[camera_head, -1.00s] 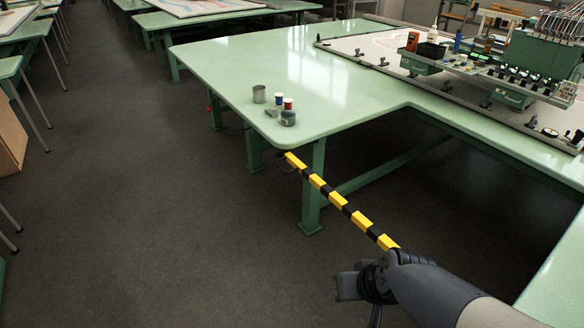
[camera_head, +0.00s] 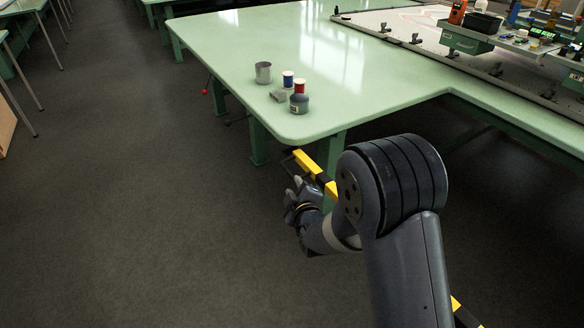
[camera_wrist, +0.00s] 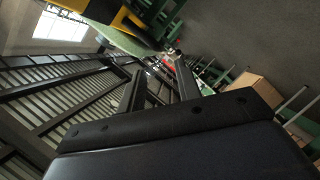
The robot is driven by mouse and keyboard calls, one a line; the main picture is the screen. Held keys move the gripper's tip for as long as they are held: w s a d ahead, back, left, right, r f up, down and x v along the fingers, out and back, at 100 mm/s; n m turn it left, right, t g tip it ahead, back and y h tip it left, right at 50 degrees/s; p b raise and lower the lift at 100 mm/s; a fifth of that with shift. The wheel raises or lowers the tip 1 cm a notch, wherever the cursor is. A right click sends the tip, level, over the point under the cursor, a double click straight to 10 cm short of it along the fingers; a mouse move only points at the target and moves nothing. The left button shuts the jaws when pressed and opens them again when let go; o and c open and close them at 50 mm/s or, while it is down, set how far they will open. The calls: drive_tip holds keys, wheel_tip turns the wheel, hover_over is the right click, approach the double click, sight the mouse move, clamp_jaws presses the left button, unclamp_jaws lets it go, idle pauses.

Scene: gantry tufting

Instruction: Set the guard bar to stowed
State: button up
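The guard bar (camera_head: 308,162) is striped yellow and black. In the head view its far end shows near the corner of the green table, and a short piece shows at the lower right. My arm hides its middle. My gripper (camera_head: 294,196) is just left of and below the bar's far end, apart from it as far as I can see. In the wrist view my gripper (camera_wrist: 160,72) has its two fingers apart with nothing between them. A yellow and black part, likely the bar (camera_wrist: 97,10), shows at the top of that view.
The green table (camera_head: 250,40) carries a grey metal cup (camera_head: 263,72), a dark jar (camera_head: 299,103) and thread spools near its front corner. The tufting frame (camera_head: 440,62) and its machine lie at the right. Dark floor (camera_head: 120,200) is clear on the left.

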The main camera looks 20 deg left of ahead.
sight(288, 173)
drive_tip(key=x, duration=1)
drive_tip(key=shift+w+a, duration=0.1)
drive_tip(key=shift+w, duration=0.2)
drive_tip(key=shift+c, duration=0.2)
clamp_jaws()
